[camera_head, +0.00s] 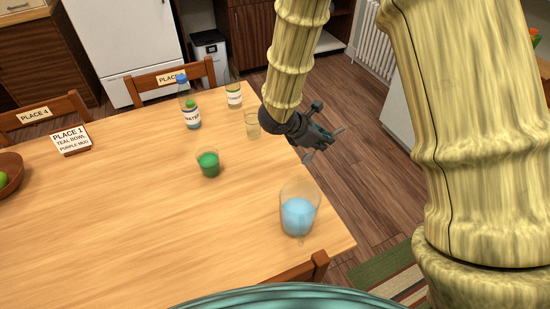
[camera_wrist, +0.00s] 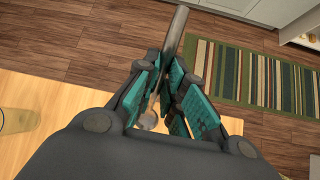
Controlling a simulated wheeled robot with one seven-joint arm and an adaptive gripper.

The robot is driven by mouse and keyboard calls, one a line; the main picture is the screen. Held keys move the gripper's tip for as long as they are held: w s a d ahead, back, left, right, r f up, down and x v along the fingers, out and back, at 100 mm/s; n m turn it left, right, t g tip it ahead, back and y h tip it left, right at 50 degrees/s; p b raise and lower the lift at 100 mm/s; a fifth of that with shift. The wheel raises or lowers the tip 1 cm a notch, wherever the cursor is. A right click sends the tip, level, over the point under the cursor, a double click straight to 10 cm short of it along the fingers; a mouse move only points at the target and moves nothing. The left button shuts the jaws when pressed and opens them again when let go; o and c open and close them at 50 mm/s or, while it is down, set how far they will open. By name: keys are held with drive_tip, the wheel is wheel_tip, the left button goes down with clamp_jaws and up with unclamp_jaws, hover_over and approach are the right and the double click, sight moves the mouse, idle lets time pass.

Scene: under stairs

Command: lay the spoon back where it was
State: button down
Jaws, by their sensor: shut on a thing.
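My gripper (camera_head: 322,142) is at the table's right edge in the head view, above the floor side. In the wrist view my gripper (camera_wrist: 173,75) has its teal-padded fingers closed around a grey spoon (camera_wrist: 177,33). The spoon's long handle sticks out beyond the fingertips, and a rounded end (camera_wrist: 148,121) shows low between the fingers. In the head view I cannot clearly make out the spoon. The wooden table (camera_head: 120,230) lies to the left of the gripper. I cannot tell which spot on it was the spoon's.
A small glass (camera_head: 252,126), a jar (camera_head: 234,97) and a water bottle (camera_head: 191,118) stand farther back. A sign (camera_head: 71,140) stands left. The front left tabletop is clear.

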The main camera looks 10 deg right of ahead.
sight(307, 162)
drive_tip(key=a+f+m+g+y, duration=0.1)
drive_tip(key=f+m, duration=0.1)
drive_tip(key=a+f+m+g+y+b, duration=0.1)
drive_tip(key=a+f+m, duration=0.1)
drive_tip(key=s+a+f+m+y+b, duration=0.1)
drive_tip(key=f+m+y, duration=0.1)
drive_tip(key=shift+a+f+m+g, duration=0.3)
drive_tip(key=shift+a+g, duration=0.05)
drive_tip(key=shift+g, duration=0.05)
drive_tip(key=w+a+f+m+t+y+b, duration=0.1)
drive_tip(key=w+a+f+m+y+b, duration=0.15)
drive_tip(key=w+a+m, duration=0.45)
drive_tip(key=shift+n+y, duration=0.25)
drive_tip(key=shift+n, duration=0.25)
drive_tip(key=shift+s+a+f+b, duration=0.15)
drive_tip(key=shift+a+f+b, duration=0.05)
drive_tip(key=shift+f+b, duration=0.85)
drive_tip(key=shift+s+a+f+b, duration=0.2)
drive_tip(key=shift+f+b, duration=0.7)
drive_tip(key=shift+f, duration=0.4)
drive_tip(key=shift+s+a+f+b, duration=0.15)
drive_tip(key=shift+a+f+b, duration=0.05)
drive_tip(key=shift+f+b, duration=0.85)
drive_tip(key=shift+f, duration=0.55)
drive_tip(key=c, duration=1.4)
unclamp_jaws()
drive_tip(key=shift+c, duration=0.2)
